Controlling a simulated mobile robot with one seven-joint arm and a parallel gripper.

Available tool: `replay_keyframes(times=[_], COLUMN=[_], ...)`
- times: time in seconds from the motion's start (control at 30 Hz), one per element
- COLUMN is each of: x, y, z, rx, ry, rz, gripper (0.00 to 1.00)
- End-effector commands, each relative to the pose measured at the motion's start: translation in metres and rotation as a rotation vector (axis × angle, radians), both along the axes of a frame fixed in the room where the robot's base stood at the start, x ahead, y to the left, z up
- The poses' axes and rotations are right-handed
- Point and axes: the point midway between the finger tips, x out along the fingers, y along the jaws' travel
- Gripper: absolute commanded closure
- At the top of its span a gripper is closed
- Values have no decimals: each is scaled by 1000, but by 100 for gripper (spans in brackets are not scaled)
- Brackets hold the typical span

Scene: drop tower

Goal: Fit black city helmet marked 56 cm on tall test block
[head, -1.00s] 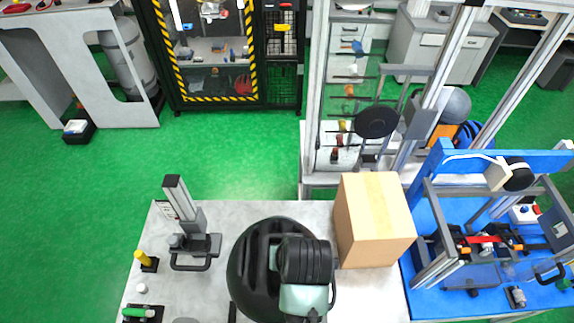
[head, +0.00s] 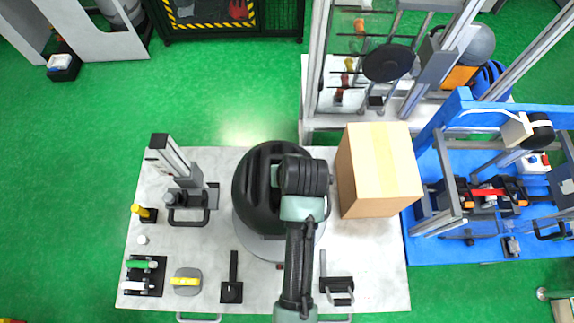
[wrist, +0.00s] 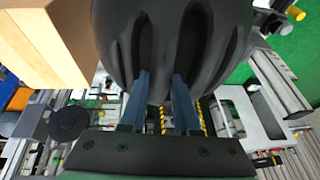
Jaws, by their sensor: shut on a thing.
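The black helmet (head: 258,200), with long vents, is held in the middle of the pale bench in the head view. It fills the top of the wrist view (wrist: 170,40). My gripper (wrist: 160,90) is shut on its near edge, with both fingers reaching in at the vents. A round grey disc (head: 268,250) shows under and in front of the helmet. I cannot tell whether the helmet touches anything below. No 56 cm mark can be read. I cannot make out the tall test block; the helmet and my arm hide what is beneath.
A cardboard box (head: 372,170) stands close to the helmet's right. A post stand (head: 188,178) is on its left. Small tools (head: 145,275) and a grey-yellow piece (head: 186,282) lie front left. The drop tower (head: 320,60) rises behind; a blue rig (head: 480,220) stands right.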

Motion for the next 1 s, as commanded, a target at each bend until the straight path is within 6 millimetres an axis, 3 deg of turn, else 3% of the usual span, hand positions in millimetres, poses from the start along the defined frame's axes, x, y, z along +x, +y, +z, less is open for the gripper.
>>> replay_keyframes(times=[0.3, 1.0], x=[1, 0], y=[0, 0], z=[-37, -97], rx=[0, 0], ry=[-3, -2], rz=[0, 0], gripper=[100, 100])
